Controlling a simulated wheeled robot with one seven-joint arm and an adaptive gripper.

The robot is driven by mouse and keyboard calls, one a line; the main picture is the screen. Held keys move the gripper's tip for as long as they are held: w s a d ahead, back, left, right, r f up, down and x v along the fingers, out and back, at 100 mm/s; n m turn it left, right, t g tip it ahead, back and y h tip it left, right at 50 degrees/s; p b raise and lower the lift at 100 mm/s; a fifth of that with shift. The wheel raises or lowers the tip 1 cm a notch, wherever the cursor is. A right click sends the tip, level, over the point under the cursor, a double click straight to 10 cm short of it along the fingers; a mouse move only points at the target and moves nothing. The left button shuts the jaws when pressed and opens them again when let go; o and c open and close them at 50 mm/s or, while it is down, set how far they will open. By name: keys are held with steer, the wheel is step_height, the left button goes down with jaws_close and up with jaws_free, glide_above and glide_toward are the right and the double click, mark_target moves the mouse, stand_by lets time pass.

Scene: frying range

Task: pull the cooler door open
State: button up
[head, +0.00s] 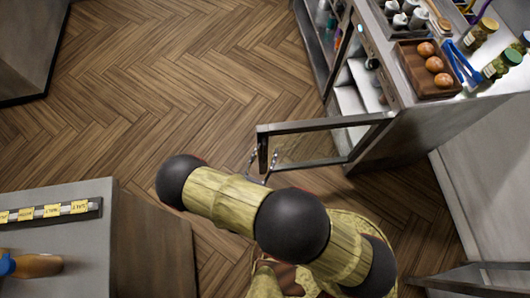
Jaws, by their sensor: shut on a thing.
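The cooler door (325,125), a dark-framed pane with a see-through middle, stands swung well out from the cooler (410,130) on the right. It juts left over the floor, and the shelves inside the cooler show behind it. My gripper (262,164) is at the door's free left end, shut on what looks like its handle. The fingers are small in the head view and partly hidden by my arm, so the exact grip is hard to make out.
On the cooler's top are a wooden tray (433,91) with several brown eggs, blue tongs (463,66) and jars (480,35). A grey counter (75,225) stands at lower left. The wooden floor (190,80) left of the door is clear.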

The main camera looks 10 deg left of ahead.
step_height(320, 180, up, 10)
stand_by(0.6)
stand_by(0.4)
